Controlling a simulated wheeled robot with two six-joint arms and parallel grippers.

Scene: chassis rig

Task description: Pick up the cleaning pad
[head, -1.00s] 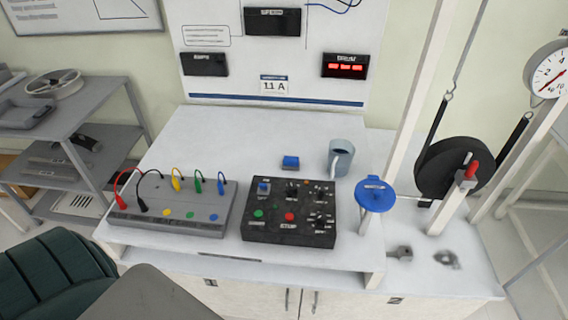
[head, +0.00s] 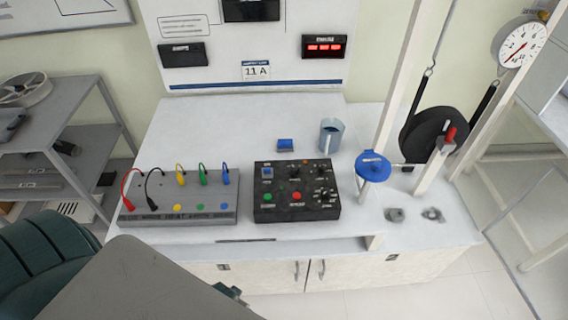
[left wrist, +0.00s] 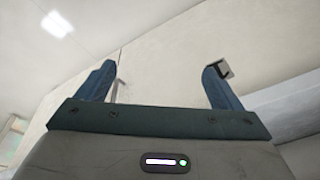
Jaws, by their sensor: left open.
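A small blue block that looks like the cleaning pad (head: 285,145) lies on the white bench top, behind the black control box and left of the grey mug. My left gripper (left wrist: 160,78) is open in the left wrist view, with its two blue fingers wide apart and only wall and ceiling between and beyond them. In the head view my left arm comes in at the bottom left, in front of the bench and well away from the pad. My right gripper is not in view.
A grey mug (head: 331,135) stands right of the pad. The black control box (head: 297,190) and a grey terminal box (head: 181,197) with coloured leads stand along the front. A blue disc on a stand (head: 373,166) is at the right.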

